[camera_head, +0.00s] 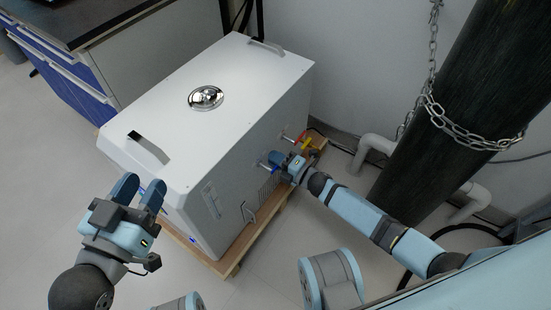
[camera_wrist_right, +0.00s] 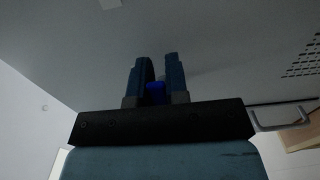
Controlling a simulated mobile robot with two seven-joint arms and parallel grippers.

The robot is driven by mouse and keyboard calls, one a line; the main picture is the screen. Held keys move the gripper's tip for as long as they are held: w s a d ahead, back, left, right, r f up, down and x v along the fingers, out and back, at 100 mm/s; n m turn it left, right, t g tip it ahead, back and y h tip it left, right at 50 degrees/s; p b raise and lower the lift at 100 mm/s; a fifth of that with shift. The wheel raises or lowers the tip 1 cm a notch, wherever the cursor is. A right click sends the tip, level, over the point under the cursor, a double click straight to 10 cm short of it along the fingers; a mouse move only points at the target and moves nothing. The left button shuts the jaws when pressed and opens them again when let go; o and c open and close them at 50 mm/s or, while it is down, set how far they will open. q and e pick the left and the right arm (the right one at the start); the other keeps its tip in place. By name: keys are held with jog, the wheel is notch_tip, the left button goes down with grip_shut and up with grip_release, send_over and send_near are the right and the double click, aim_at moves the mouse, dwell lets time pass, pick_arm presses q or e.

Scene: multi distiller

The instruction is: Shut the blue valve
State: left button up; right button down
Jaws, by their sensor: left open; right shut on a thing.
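A white boxy distiller (camera_head: 210,120) stands on a low wooden pallet. The blue valve (camera_wrist_right: 156,92) shows between my right gripper's fingers in the right wrist view. In the head view, its fitting juts from the distiller's side, and my right gripper (camera_head: 278,161) is there, largely hiding the handle. My right gripper (camera_wrist_right: 157,80) is shut on the blue valve, fingers close to the distiller's side wall. My left gripper (camera_head: 138,190) is open and empty, near the distiller's front left corner.
A red valve (camera_head: 302,136) and a yellow part (camera_head: 308,146) sit just beyond my right gripper. A dark gas cylinder (camera_head: 460,110) with a chain (camera_head: 460,131) stands at right by white pipes (camera_head: 375,148). The wooden pallet (camera_head: 229,266) edges out below.

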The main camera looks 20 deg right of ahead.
aim_at(260, 171)
pick_arm(q)
jog(key=shift+s+d+r+n+p, duration=0.2)
jog(key=shift+s+r+n+p, duration=0.25)
jog(key=shift+p, duration=0.65)
jog(key=shift+s+d+r+n+p, duration=0.2)
jog(key=shift+r+n+p, duration=0.4)
jog(key=shift+p, duration=0.5)
pick_arm(e)
jog(key=shift+s+a+f+m, duration=0.45)
jog(key=shift+f+m, duration=0.25)
jog(key=shift+m, duration=2.25)
jog(key=shift+s+a+f+m, duration=0.4)
jog(key=shift+a+f+m, duration=0.25)
jog(key=shift+m, duration=2.35)
jog(key=shift+s+a+f+m, duration=0.4)
jog(key=shift+f+m, duration=0.35)
jog(key=shift+m, duration=2.2)
pick_arm(q)
jog(key=shift+s, duration=0.1)
pick_arm(e)
jog(key=c, duration=1.1)
grip_release()
jog(key=shift+s, duration=0.1)
